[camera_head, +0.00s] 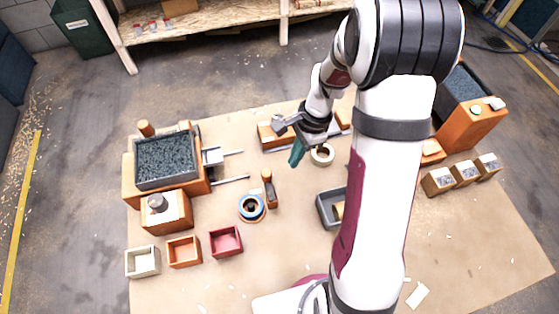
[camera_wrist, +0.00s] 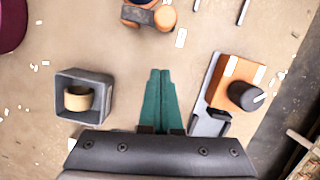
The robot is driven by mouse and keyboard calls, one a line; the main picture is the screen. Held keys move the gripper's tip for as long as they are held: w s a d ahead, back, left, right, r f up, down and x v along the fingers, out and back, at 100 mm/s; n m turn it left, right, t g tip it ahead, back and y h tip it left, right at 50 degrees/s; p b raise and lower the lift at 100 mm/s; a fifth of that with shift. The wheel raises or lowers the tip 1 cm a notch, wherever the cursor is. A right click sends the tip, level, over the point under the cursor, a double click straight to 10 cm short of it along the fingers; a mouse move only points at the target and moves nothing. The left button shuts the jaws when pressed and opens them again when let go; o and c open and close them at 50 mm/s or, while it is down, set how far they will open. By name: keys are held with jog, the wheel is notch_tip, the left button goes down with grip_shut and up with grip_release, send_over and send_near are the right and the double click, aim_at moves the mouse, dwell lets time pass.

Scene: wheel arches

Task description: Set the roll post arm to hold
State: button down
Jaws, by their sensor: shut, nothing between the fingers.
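A blue roll (camera_head: 252,207) with a pale ring inside sits on the left-middle of the table. Beside it on the right stands a dark piece with an orange rounded top (camera_head: 268,188), which may be the roll post arm; its setting cannot be read. Part of this orange and dark piece shows at the top of the wrist view (camera_wrist: 163,17). My gripper (camera_head: 296,155) has teal fingers pointing down, above the table to the upper right of the roll. In the wrist view the fingers (camera_wrist: 160,85) lie together with nothing between them.
A grey tray (camera_head: 322,214) holds a tan cylinder (camera_wrist: 78,98). An orange block with a dark knob (camera_wrist: 240,92) stands right in the wrist view. A pale ring (camera_head: 322,154) lies beside my gripper. Small open boxes (camera_head: 226,242) and a gravel-filled bin (camera_head: 165,160) stand left.

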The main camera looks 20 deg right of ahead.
aim_at(269, 184)
jog(key=a, duration=0.4)
jog(key=shift+s, duration=0.3)
jog(key=shift+w+a+n+g, duration=0.3)
jog(key=shift+a+n, duration=0.2)
jog(key=shift+n, duration=0.5)
jog(key=s+a+n+g+h, duration=0.1)
jog(key=a+n, duration=0.6)
jog(key=n, duration=0.7)
jog(key=shift+s+g+h, duration=0.4)
jog(key=shift+h, duration=0.5)
